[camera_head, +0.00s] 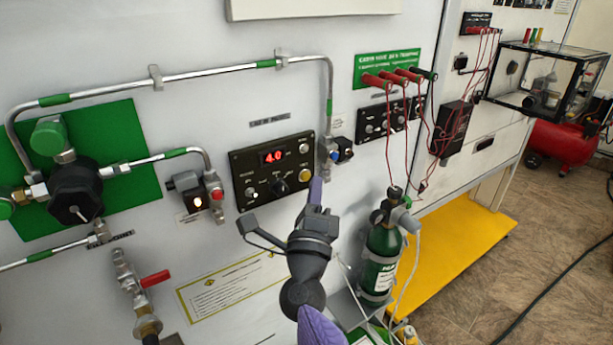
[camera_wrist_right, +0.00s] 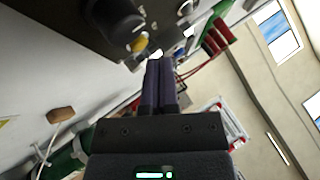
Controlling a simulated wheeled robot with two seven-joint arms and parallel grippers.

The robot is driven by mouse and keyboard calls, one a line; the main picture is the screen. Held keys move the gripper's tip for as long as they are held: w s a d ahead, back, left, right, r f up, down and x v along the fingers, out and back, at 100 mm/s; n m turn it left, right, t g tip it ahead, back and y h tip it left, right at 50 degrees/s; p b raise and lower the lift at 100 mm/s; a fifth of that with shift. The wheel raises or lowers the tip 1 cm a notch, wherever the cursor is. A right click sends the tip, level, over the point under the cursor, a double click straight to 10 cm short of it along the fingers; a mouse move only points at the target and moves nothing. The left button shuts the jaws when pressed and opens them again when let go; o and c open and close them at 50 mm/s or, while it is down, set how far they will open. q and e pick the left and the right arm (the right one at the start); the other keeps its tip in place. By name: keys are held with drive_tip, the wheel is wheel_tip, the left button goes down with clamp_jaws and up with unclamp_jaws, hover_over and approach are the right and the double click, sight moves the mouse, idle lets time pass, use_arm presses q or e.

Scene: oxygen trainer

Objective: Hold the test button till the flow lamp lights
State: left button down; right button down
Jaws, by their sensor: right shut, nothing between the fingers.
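I cannot tell which is the test button or the flow lamp. My right gripper (camera_head: 316,184) is shut and empty, its purple fingers upright just right of the panel's lower right corner. In the right wrist view, its fingertips (camera_wrist_right: 160,62) are near a yellow button (camera_wrist_right: 141,43) beside the large black knob (camera_wrist_right: 118,18); contact is unclear. My left gripper is not in view.
A valve block with a glowing light (camera_head: 197,202) is left of the panel. Steel pipes (camera_head: 200,73) run above it. A green oxygen cylinder (camera_head: 381,260) stands close right of my right gripper, with red cables (camera_head: 388,135) hanging above.

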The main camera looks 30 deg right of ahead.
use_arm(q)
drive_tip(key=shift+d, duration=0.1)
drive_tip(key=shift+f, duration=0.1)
use_arm(e)
drive_tip(key=shift+w, duration=0.4)
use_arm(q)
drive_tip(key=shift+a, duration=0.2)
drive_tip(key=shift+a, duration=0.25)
use_arm(e)
drive_tip(key=shift+w, duration=0.1)
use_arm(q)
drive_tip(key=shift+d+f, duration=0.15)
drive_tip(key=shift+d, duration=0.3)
use_arm(e)
drive_tip(key=shift+w, duration=0.25)
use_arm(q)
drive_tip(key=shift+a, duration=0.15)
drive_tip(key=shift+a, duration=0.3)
use_arm(e)
drive_tip(key=shift+a, duration=0.1)
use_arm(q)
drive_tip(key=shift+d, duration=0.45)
